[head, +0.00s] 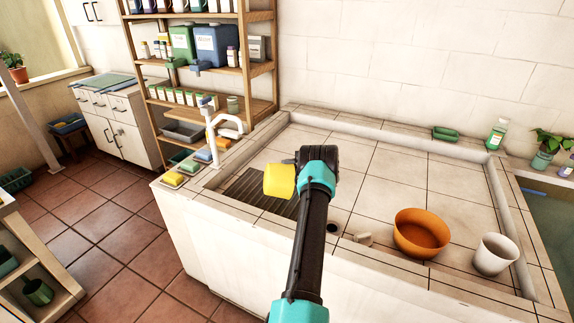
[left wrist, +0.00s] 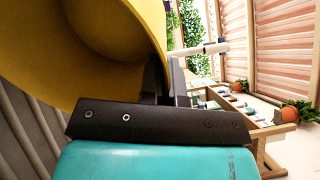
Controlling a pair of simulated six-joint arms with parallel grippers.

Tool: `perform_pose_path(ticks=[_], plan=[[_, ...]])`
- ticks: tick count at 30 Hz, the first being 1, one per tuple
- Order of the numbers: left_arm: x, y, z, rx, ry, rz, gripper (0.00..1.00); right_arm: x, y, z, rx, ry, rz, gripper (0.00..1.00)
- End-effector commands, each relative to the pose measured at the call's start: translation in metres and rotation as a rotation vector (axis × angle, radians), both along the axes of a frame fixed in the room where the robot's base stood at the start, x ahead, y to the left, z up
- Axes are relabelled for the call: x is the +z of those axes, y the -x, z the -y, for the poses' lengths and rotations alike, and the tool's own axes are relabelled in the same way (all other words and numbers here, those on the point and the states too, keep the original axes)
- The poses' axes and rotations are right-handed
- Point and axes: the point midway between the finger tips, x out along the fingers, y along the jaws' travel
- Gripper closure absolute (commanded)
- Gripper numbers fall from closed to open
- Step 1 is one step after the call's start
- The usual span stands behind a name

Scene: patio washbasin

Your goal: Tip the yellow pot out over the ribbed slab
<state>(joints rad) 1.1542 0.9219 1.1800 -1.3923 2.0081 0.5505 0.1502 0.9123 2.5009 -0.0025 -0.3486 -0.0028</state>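The yellow pot (head: 279,181) is held above the ribbed slab (head: 247,190), a dark grooved panel set in the tiled basin top. My left gripper (head: 302,164) is at the pot's right side and shut on its wall. In the left wrist view the pot (left wrist: 125,25) is large and close, and its hollow inside shows. The part of the inside in view looks bare. The pot is tilted, with its mouth toward the grey ribs (left wrist: 25,130) of the slab. My arm hides part of the slab's right side. My right gripper is out of view.
An orange bowl (head: 421,233) and a white cup (head: 495,254) stand to the right on the tiles. A small pale object (head: 363,239) lies near a dark drain hole. A white tap (head: 213,135) and coloured sponges (head: 173,178) line the left ledge.

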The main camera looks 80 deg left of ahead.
Motion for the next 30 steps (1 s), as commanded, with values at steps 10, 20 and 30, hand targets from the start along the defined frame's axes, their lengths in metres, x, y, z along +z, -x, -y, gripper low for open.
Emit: perform_pose_path(ticks=[10, 20, 30], plan=[[0.011, 0.0, 0.0, -0.001, 0.001, 0.156, 1.0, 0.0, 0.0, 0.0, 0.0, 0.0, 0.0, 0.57], [0.03, 0.0, 0.0, 0.0, 0.017, 0.546, 1.0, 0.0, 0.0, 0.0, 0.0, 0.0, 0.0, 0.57], [0.03, 0.0, 0.0, 0.0, 0.023, 0.601, 1.0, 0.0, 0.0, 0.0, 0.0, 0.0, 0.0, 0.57]])
